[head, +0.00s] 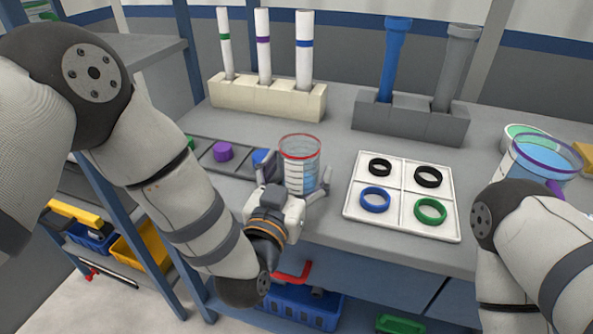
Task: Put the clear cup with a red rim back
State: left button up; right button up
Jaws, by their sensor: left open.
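The clear cup with a red rim (300,152) stands upright on the grey table in the middle of the head view, with dark measuring marks on its side and a bluish lower part. My left gripper (297,182) is at the cup's near side and open. One finger shows at the cup's right and the other side of the gripper is near its left. The cup's base is partly hidden by the gripper, and I cannot tell whether the fingers touch it. My right arm is at the lower right; its gripper does not show.
A white tray (403,203) with black, blue and green rings lies right of the cup. A dark strip (203,155) with coloured plugs lies to the left. A cream rack (268,100) and grey rack (410,119) hold tubes behind. A purple-rimmed cup (540,160) stands near my right arm.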

pick_arm(q)
jog(key=shift+r, duration=0.4)
jog(key=p+v, duration=0.1)
jog(key=v, duration=1.1)
jog(key=s+a+f+n+g+y, duration=0.1)
jog(key=s+a+f+g+y, duration=0.1)
jog(key=s+a+f+g, duration=0.55)
jog(key=s+a+f+n+g+y, duration=0.15)
jog(key=s+f+g, duration=0.25)
jog(key=s+f, duration=0.75)
jog(key=s+a+f+g+y, duration=0.1)
jog(key=s+a+f+g, duration=0.2)
jog(key=s, duration=0.6)
jog(key=s+a+f+n+g+y, duration=0.1)
jog(key=s+a+f+g, duration=0.2)
jog(key=s+a+g, duration=0.3)
jog(key=s, duration=0.3)
jog(key=shift+a+f, duration=0.2)
jog(key=shift+a, duration=0.1)
